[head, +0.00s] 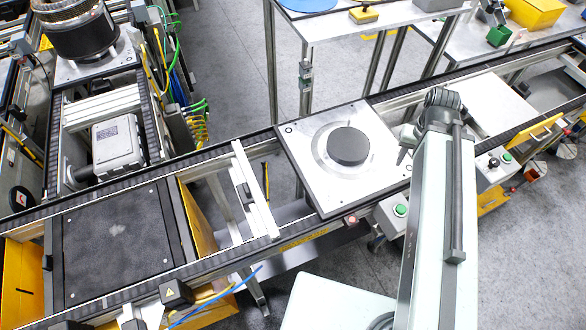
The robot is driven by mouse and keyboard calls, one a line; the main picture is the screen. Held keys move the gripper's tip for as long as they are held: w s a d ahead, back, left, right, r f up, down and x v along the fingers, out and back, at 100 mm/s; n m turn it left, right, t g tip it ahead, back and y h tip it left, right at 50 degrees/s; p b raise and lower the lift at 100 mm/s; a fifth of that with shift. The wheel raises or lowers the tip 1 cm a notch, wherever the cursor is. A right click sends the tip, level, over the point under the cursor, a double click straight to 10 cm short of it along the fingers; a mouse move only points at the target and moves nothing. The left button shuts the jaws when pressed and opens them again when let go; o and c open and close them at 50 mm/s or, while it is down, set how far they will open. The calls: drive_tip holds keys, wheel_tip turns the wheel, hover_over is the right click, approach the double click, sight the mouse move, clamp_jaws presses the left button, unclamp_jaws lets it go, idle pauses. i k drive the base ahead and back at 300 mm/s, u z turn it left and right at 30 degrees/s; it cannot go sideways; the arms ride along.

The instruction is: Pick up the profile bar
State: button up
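A light silver bar (256,189) that looks like the profile bar lies across the conveyor, left of the pallet. I cannot tell whether it is loose or part of the conveyor frame. My arm rises from the bottom right. My gripper (404,147) shows only in part as small dark tips left of my arm's upper end, above the right edge of the square pallet (310,171). It is to the right of the bar and well apart from it. My arm hides most of the gripper, so its opening and anything in it are unclear.
The pallet bears a round black disc (348,146). A dark square plate (118,240) is at left on the conveyor. A white box (117,144) and silver cross profiles (102,106) are on the side conveyor. A table (335,22) stands behind. Grey floor (215,65) is clear between.

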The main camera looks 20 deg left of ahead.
sight(270, 226)
drive_tip(key=z, duration=0.4)
drive_tip(key=k, duration=2.3)
drive_tip(key=u, duration=1.95)
drive_tip(key=i, duration=1.05)
